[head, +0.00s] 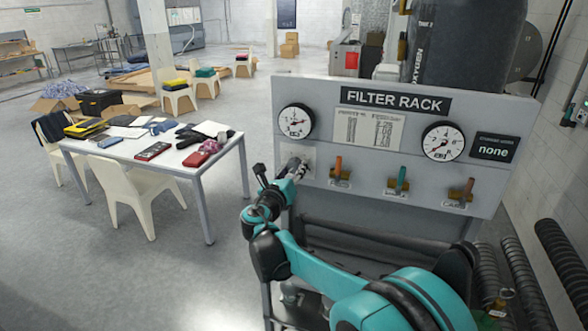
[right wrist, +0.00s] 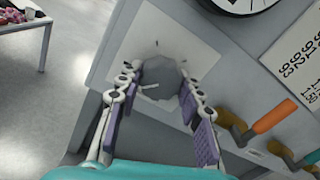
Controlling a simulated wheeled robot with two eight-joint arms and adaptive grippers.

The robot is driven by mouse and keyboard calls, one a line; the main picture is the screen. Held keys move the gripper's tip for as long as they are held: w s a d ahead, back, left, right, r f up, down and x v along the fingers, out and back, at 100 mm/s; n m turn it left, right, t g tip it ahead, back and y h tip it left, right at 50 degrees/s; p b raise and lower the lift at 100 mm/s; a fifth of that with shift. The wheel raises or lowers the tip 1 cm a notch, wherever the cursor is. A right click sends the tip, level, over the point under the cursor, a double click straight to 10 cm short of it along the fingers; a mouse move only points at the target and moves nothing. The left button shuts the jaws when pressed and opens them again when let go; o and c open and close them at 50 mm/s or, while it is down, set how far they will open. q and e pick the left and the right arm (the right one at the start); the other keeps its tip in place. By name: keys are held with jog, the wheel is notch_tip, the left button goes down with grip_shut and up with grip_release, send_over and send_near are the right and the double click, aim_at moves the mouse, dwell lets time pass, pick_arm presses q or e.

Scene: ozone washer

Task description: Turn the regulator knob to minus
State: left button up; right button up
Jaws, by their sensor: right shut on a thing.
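The regulator knob (right wrist: 170,78) is a grey round knob on a pale square plate (right wrist: 185,35) in the right wrist view. A short white line shows on its left side. My right gripper (right wrist: 163,86) is shut on the knob, one purple-padded finger on each side. In the head view, my right gripper (head: 297,170) is at the left end of the filter rack panel (head: 320,88), under the left gauge, and hides most of the knob. Small dark marks show on the plate, but I cannot read a minus sign. My left gripper is not in view.
Two gauges, left (head: 296,121) and right (head: 443,141), sit above the valve handles, one orange (head: 338,165), one teal (head: 401,178) and one orange-brown (head: 467,187). A sign (head: 493,148) reads "none". A cluttered white table (head: 190,160) stands at left, with open floor before it.

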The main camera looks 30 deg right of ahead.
jog(key=o, duration=1.2)
jog(key=v, duration=1.2)
jog(key=shift+f, duration=0.1)
